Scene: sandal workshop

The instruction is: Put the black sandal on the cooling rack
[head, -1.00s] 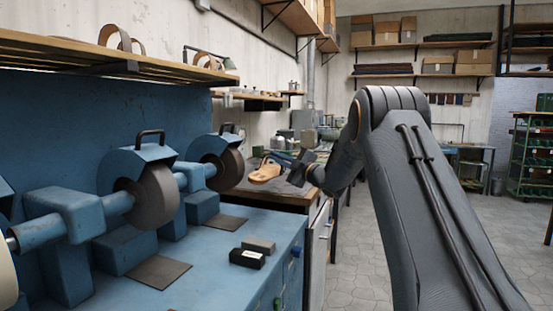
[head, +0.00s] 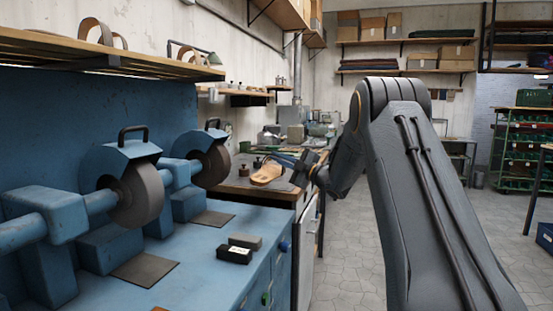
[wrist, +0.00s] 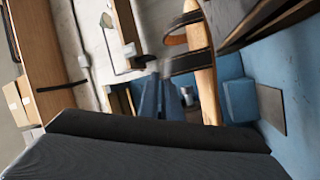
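A sandal (head: 266,174) with a tan sole hangs in my gripper (head: 288,162), in front of the wooden bench in the head view. In the wrist view a tan sole and a dark strap (wrist: 190,63) show just beyond my blue fingers (wrist: 161,95). The strap looks black, with brown inside. The sandal is too small in the head view to tell its strap colour there. My fingers lie along its upper side and are shut on it. I cannot make out a cooling rack in either view.
A blue workbench (head: 190,262) with grinders (head: 135,190) stands at left, with a small black box (head: 234,254) on it. A wooden shelf (head: 60,45) with brown strap loops hangs above. A wooden bench (head: 245,192) with clutter lies beyond.

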